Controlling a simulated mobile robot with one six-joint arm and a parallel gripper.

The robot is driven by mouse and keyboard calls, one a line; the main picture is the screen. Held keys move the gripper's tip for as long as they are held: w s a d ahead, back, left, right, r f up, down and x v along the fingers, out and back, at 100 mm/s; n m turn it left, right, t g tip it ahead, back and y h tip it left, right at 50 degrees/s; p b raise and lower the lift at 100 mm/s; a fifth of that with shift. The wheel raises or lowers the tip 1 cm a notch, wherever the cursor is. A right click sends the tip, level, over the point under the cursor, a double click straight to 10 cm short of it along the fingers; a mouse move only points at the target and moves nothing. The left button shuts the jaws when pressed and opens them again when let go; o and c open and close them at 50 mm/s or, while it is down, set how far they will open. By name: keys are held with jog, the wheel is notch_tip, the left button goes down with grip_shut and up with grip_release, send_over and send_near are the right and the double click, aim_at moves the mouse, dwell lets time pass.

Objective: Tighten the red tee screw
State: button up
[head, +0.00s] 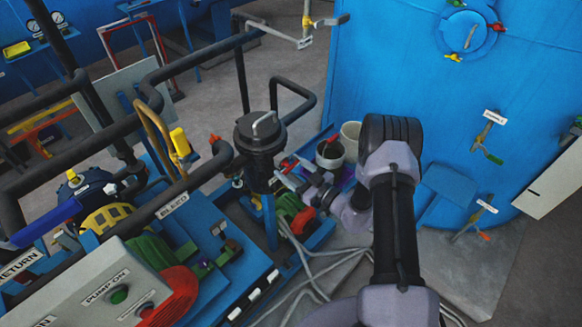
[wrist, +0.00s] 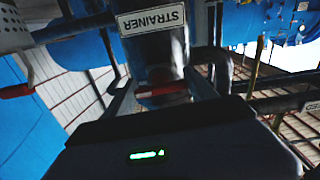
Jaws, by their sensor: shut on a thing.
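The red tee screw (wrist: 162,90) shows as a short red bar below the upside-down STRAINER label (wrist: 152,19) in the wrist view. My gripper (wrist: 163,97) is shut on it, with one finger at each side. In the head view my gripper (head: 281,174) reaches left to the lower side of the dark strainer (head: 260,140), which has a grey handle on its lid. The screw's stem and thread are hidden, so I cannot tell how far it is turned in.
A blue vessel (head: 400,80) stands at the right, with small valves on it. Pots (head: 330,153) stand just behind my wrist. Dark pipes (head: 190,65) and a grey pump panel (head: 100,290) fill the left. Loose hoses (head: 305,265) lie on the floor below.

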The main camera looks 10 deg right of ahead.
jog(key=shift+m, duration=0.4)
jog(key=o, duration=1.4)
jog(key=shift+c, duration=0.2)
jog(key=shift+s, duration=0.1)
jog(key=v, duration=1.7)
jog(key=shift+s+d, duration=0.1)
jog(key=shift+d, duration=0.05)
